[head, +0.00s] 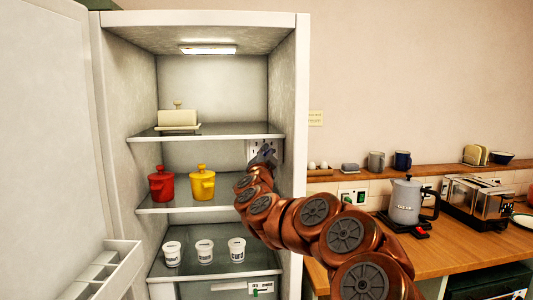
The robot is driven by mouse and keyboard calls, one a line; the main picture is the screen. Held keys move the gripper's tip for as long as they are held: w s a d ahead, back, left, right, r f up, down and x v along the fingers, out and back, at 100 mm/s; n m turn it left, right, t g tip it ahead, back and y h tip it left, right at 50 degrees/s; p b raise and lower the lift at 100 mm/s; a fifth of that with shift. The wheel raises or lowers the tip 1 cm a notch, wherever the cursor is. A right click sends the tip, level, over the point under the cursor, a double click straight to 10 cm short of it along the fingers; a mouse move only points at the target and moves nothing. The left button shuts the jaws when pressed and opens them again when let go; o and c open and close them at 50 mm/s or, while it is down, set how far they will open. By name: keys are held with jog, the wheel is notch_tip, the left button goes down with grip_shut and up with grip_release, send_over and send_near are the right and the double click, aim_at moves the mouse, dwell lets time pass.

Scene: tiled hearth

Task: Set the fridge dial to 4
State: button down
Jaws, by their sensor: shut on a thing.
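The fridge (303,80) stands open, its inside lit by a lamp at the top. A pale panel with dark marks (254,146) is on the inner right wall, just below the upper shelf. My gripper (266,155) is at this panel, shut on the fridge dial. The gripper covers the dial, so its pointer and setting cannot be read. My copper-coloured arm reaches in from the lower right.
The upper shelf (215,132) holds a butter dish (178,119). The middle shelf holds a red pot (161,184) and a yellow pot (202,184); several white tubs (204,252) stand below. The open door (45,150) is at left. A counter (460,249) with a kettle (405,202) and toaster (477,200) is at right.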

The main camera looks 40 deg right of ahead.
dwell(0.3)
jog(key=c, duration=1.2)
grip_release()
jog(key=shift+a, duration=0.1)
jog(key=shift+v, duration=5.9)
jog(key=shift+s, duration=0.1)
